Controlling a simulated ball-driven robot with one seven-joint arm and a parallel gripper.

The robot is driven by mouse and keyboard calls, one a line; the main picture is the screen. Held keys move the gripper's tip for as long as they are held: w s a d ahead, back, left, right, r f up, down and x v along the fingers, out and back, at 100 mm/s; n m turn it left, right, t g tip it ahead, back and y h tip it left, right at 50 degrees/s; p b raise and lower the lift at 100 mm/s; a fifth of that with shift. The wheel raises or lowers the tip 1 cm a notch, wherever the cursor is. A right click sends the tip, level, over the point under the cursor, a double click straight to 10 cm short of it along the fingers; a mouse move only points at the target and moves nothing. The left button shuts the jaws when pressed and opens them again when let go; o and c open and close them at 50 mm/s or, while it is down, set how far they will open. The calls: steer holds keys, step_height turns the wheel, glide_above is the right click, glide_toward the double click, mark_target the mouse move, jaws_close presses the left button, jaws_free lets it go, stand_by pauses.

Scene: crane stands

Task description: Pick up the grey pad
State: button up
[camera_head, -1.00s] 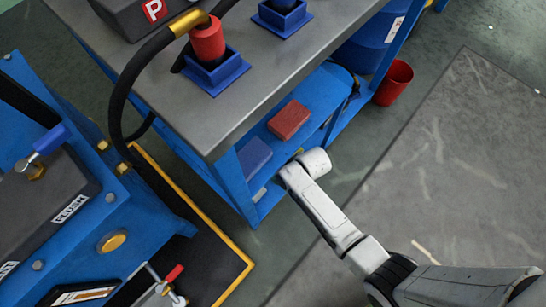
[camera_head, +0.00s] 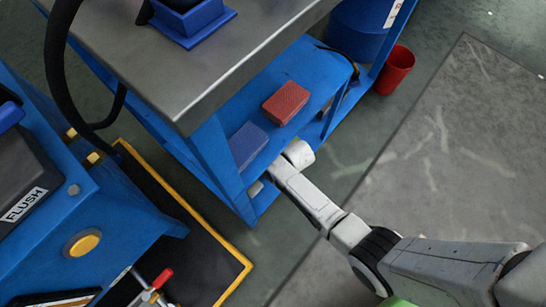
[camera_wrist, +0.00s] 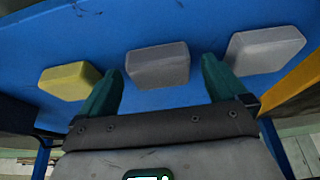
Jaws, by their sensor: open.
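In the wrist view, a grey pad (camera_wrist: 158,65) lies on a blue shelf (camera_wrist: 190,20), in the middle of a row. My gripper (camera_wrist: 158,80) is open, with its two dark green fingers on either side of the grey pad's near end. Nothing is held between the fingers. The gap from each finger to the pad is hard to judge. In the head view my arm reaches in low at the blue bench's side, and the shelf above hides my gripper and the grey pad.
A yellow pad (camera_wrist: 69,81) lies left of the grey one and a pale, whitish pad (camera_wrist: 265,49) lies right, each near a finger. On the bench's upper shelf are a red pad (camera_head: 286,103) and a blue pad (camera_head: 248,145). A red bin (camera_head: 396,70) stands on the floor.

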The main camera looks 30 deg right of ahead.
steer(key=shift+w+f, duration=0.1)
steer(key=c, duration=1.1)
steer(key=shift+r+p, duration=0.35)
steer(key=shift+r, duration=0.05)
steer(key=c, duration=0.3)
steer(key=p+v, duration=0.1)
steer(key=v, duration=0.1)
steer(key=p+v, duration=0.1)
steer(key=shift+w+a+r+p, duration=0.15)
steer(key=shift+a+r+p, duration=0.15)
steer(key=shift+r, duration=0.1)
steer(key=s+r+p, duration=0.2)
steer(key=s+r, duration=0.1)
steer(key=s, duration=0.1)
steer(key=s+a+r+p, duration=0.1)
steer(key=s+r+p, duration=0.1)
steer(key=s+p, duration=0.1)
steer(key=s+r+p, duration=0.3)
steer(key=s, duration=0.3)
steer(key=shift+s+a+r, duration=0.1)
steer(key=shift+a+r, duration=0.2)
